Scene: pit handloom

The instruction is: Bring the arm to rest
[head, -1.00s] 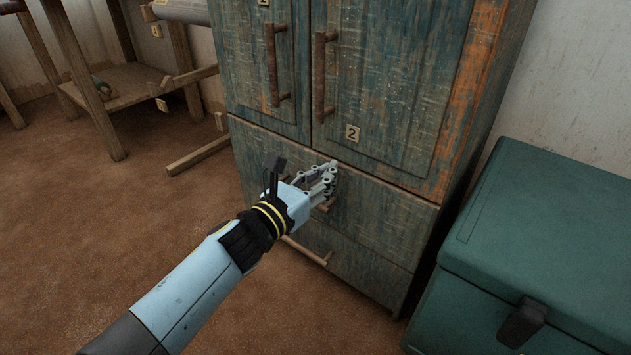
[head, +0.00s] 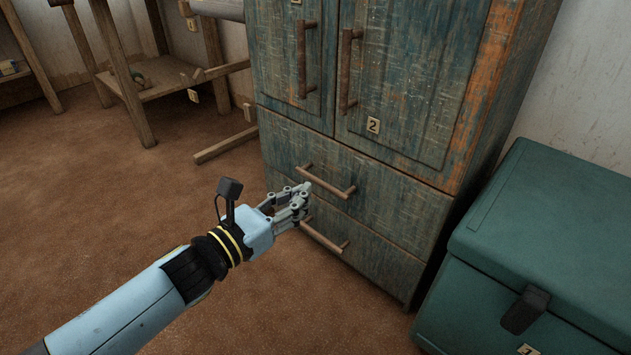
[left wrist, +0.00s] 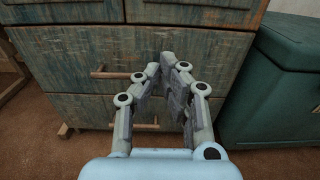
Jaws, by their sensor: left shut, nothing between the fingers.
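My left gripper (head: 304,196) is shut and empty in the head view, in front of the two drawers of a worn blue-green wooden cabinet (head: 410,70). Its fingertips look apart from the upper drawer's bar handle (head: 327,182) and lie just left of it in the picture. The lower drawer's handle (head: 323,236) shows below the fingers. Both drawers look shut. In the left wrist view the shut fingers (left wrist: 170,62) point at the cabinet front, with the upper handle (left wrist: 112,73) to their left. My right gripper is not in view.
A green chest (head: 545,240) with a dark latch stands right of the cabinet. A wooden frame with a low shelf (head: 160,80) stands at the back left. The brown floor (head: 120,190) is clear around my left arm.

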